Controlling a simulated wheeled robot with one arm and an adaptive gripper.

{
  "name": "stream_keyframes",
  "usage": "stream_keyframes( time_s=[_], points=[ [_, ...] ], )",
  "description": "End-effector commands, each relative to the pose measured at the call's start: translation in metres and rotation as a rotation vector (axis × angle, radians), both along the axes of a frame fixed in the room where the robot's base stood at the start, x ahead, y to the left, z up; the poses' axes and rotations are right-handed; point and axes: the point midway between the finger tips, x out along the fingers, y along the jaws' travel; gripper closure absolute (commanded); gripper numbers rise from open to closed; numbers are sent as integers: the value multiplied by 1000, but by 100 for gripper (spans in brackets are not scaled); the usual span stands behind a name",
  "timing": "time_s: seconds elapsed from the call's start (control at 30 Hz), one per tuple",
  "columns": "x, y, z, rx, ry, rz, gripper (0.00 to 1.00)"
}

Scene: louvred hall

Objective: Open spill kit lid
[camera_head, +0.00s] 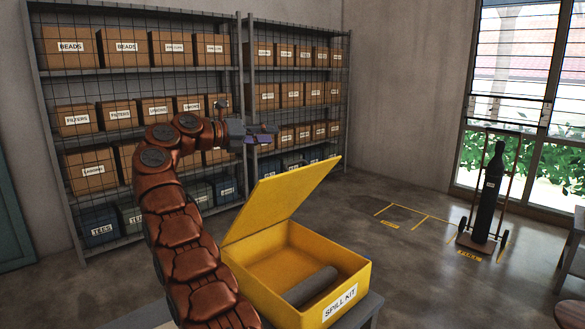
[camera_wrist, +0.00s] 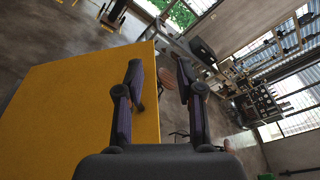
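The yellow spill kit (camera_head: 345,300) is a box with a label on its front, standing on a grey surface in the head view. Its yellow lid (camera_head: 282,200) is raised and leans up at a steep tilt, so the inside shows. A dark grey roll (camera_head: 310,287) lies in the box. My gripper (camera_head: 268,134) is above the lid, near its upper edge. In the wrist view my gripper (camera_wrist: 160,78) has its two fingers apart with nothing held. The lid (camera_wrist: 75,105) fills the left there, its edge passing between the fingers. I cannot tell whether they touch it.
Shelves (camera_head: 142,70) with labelled boxes stand along the back wall. A dark cylinder on a hand cart (camera_head: 490,195) stands at the right by the window (camera_head: 520,90). The floor (camera_head: 395,265) between the kit and the cart is clear. A table edge (camera_head: 575,240) shows at far right.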

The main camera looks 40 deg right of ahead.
Motion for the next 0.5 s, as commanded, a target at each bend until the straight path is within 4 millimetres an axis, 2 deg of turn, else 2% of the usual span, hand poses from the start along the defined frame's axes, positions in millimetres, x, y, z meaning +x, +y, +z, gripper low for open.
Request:
stream_keyframes(
  time_s=[0.03,0.1,0.2,0.37,0.5],
  points=[
    [-2,0,-20,42,-21,-21,63],
    [-5,0,-42,95,-44,-47,63],
    [-9,1,-61,143,-65,-70,63],
    [-11,-1,-70,167,-73,-80,63],
    [-14,-12,-73,165,-74,-81,63]
  ],
)
